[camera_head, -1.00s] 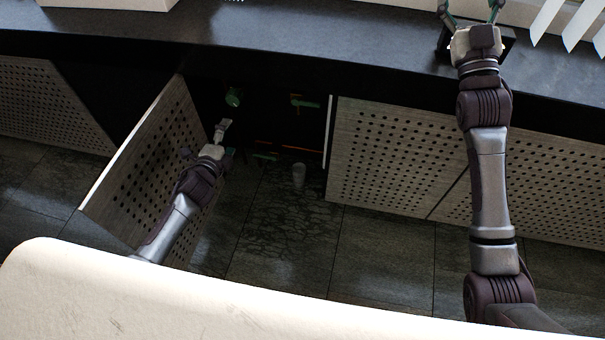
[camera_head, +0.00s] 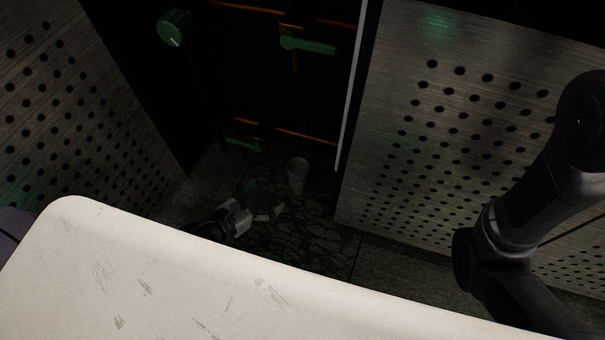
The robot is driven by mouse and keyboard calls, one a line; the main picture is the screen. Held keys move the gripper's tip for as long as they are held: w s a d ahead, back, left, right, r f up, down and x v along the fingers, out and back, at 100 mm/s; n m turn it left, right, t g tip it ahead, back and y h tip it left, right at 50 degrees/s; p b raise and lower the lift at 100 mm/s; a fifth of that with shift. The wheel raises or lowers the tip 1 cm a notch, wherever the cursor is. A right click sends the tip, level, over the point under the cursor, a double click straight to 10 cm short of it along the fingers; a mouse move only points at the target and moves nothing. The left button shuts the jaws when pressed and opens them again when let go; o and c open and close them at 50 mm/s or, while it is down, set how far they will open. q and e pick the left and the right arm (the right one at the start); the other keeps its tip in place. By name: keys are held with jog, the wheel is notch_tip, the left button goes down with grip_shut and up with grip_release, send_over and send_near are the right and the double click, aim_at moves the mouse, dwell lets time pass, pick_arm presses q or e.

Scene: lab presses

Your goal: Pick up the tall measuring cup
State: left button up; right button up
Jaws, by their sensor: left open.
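The tall measuring cup (camera_head: 298,175) is a small pale cup standing upright on the dark floor, just in front of the open cabinet. My left gripper (camera_head: 264,201) is low, to the left of the cup and a little nearer to me. It is open and apart from the cup, with nothing seen between its fingers. The near surface hides most of my left arm. My right arm comes in at the right edge, and its gripper is out of the picture.
An open perforated door (camera_head: 70,120) stands on the left and a perforated panel (camera_head: 450,130) on the right. Green fittings, a knob (camera_head: 173,28) and a handle (camera_head: 308,44), show in the dark cabinet. A pale scratched surface (camera_head: 200,285), perhaps my own body, fills the foreground.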

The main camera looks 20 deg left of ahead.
aim_at(291, 178)
pick_arm(q)
jog(key=x, duration=0.8)
jog(key=shift+b+x, duration=0.75)
jog(key=shift+x, duration=1.95)
jog(key=shift+a+r, duration=0.1)
jog(key=shift+a, duration=0.05)
jog(key=c, duration=1.4)
